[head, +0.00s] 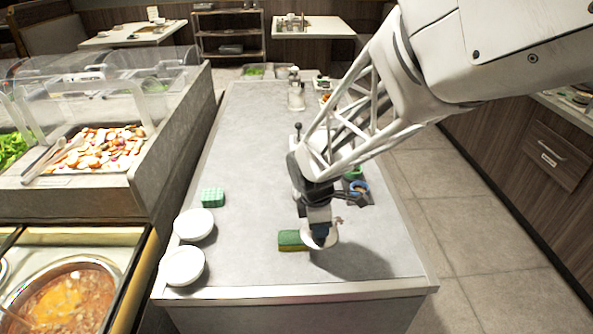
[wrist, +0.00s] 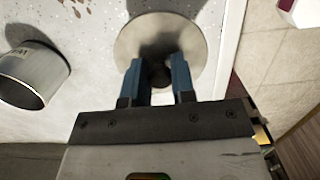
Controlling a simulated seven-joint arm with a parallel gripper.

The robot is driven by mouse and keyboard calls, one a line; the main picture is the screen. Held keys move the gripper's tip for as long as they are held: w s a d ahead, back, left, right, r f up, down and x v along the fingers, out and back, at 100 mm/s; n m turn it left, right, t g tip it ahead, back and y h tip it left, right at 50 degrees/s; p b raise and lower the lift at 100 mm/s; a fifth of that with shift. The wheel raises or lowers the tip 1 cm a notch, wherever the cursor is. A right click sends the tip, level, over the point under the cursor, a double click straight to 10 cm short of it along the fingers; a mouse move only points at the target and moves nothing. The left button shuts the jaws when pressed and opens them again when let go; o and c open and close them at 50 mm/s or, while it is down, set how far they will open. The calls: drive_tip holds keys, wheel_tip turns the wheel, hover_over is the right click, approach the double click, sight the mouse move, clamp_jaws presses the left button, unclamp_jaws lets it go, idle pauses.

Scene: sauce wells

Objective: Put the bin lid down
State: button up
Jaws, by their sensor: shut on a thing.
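The bin lid is a round, pale metal disc; in the wrist view the lid (wrist: 135,42) lies just ahead of my fingers, with a dark knob at its middle. My gripper (wrist: 158,78) is shut on this knob, one blue finger on each side. In the head view my gripper (head: 319,238) is low over the front part of the grey counter, and only part of the lid (head: 333,236) shows around it. A dark shadow lies on the counter to its right. I cannot tell whether the lid touches the counter.
A green and yellow sponge (head: 291,241) lies directly left of my gripper. Two white bowls (head: 194,224) and a green checked block (head: 212,197) are further left. A metal cylinder (wrist: 32,78) stands left in the wrist view.

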sight(320, 242)
drive_tip(key=s+f, duration=0.2)
drive_tip(key=s, duration=0.1)
drive_tip(key=shift+s+a+f, duration=0.1)
drive_tip(key=shift+f, duration=0.1)
drive_tip(key=w+a, duration=0.1)
drive_tip(key=w, duration=0.4)
drive_tip(key=w+a+f, duration=0.1)
drive_tip(key=w, duration=0.4)
drive_tip(key=w+a, duration=0.1)
drive_tip(key=w, duration=0.4)
drive_tip(key=shift+w+a+f, duration=0.1)
drive_tip(key=shift+w+f, duration=0.1)
drive_tip(key=shift+w, duration=0.2)
drive_tip(key=shift+f, duration=1.8)
drive_tip(key=shift+f, duration=0.1)
drive_tip(key=o, duration=0.9)
